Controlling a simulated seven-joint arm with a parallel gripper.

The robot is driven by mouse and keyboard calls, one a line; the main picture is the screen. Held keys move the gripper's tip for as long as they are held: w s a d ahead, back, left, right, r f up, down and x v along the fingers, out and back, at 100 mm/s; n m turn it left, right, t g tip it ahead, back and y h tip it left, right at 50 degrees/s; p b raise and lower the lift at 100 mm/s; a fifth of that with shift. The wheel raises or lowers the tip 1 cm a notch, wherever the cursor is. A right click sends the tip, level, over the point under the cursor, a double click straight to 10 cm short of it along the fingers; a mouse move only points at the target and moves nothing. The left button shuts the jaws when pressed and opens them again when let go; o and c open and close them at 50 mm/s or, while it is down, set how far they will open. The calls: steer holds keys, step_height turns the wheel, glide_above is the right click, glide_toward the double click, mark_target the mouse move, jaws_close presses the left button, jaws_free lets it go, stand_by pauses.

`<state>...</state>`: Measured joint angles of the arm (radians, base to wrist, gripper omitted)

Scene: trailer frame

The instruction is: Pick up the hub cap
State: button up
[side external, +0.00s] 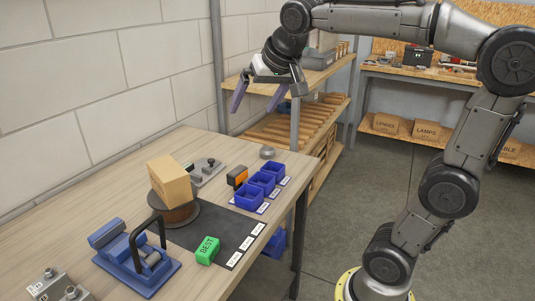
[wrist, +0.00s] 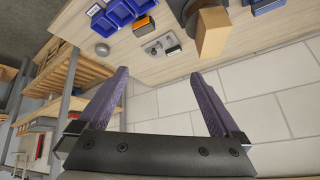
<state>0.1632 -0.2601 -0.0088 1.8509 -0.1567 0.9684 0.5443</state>
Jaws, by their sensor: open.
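A small round grey domed piece, which looks like the hub cap (side external: 267,152), lies on the wooden table near its far end, behind the blue bins. It also shows in the wrist view (wrist: 102,49), near the table edge at the upper left. My gripper (side external: 257,104) is open and empty, raised in the air above the far end of the table and apart from the cap.
Blue bins (side external: 262,181) and an orange-black item (side external: 237,177) stand near the cap. A grey metal bracket (side external: 207,171), a cardboard box (side external: 169,180) on a brown spool (side external: 176,213), a green block (side external: 208,250) and a blue clamp (side external: 137,262) occupy the table. A shelf post (side external: 219,70) stands behind.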

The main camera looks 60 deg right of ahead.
steer(key=w+d+f+m+g+h, duration=0.1)
steer(key=w+d+m, duration=0.2)
steer(key=w+d, duration=0.7)
steer(key=m+g, duration=0.4)
glide_above(267, 149)
steer(key=a, duration=0.2)
steer(key=shift+h, duration=0.3)
steer(key=f, duration=2.4)
steer(key=shift+s+d+f, duration=0.25)
steer(key=shift+f, duration=0.15)
steer(key=shift+a+x, duration=0.15)
steer(key=shift+x, duration=1.3)
steer(key=shift+a+x, duration=0.15)
steer(key=shift+x, duration=1.35)
steer(key=shift+s, duration=0.15)
steer(key=c, duration=1.2)
steer(key=shift+c, duration=0.5)
steer(key=shift+r, duration=0.1)
